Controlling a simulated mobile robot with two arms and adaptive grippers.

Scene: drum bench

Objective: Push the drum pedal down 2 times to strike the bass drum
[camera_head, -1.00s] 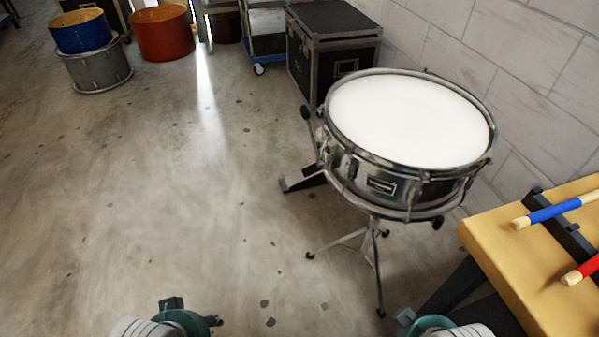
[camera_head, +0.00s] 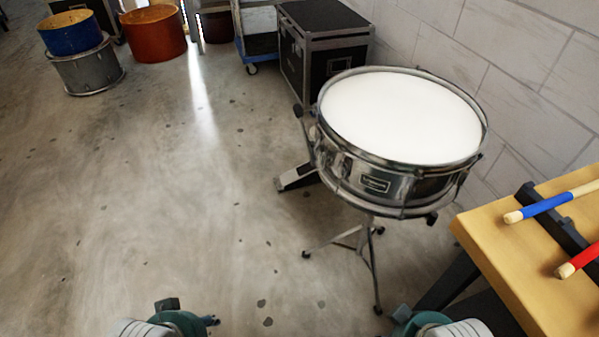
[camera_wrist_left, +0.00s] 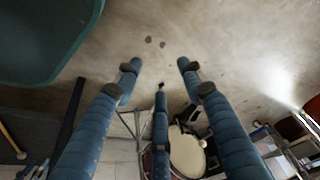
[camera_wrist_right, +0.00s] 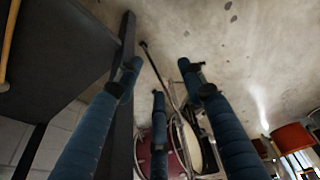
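The black and silver foot pedal (camera_head: 297,177) is on the floor, its rear part hidden behind a white-headed drum (camera_head: 400,118) on a stand. A dark round knob (camera_head: 298,110), possibly the beater, shows above the pedal. A maroon drum with a pale head (camera_wrist_right: 194,147) shows in the right wrist view; I cannot tell if it is the bass drum. My left gripper (camera_wrist_left: 160,72) and right gripper (camera_wrist_right: 160,72) are open and empty, their fingers spread. Both are at the bottom edge of the head view, well short of the pedal and touching nothing.
A yellow-topped table (camera_head: 500,250) with blue (camera_head: 545,207) and red (camera_head: 583,260) sticks stands at the right. The drum's tripod stand (camera_head: 362,245) has legs spread in front of the pedal. A black case (camera_head: 325,55) stands behind, by the wall.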

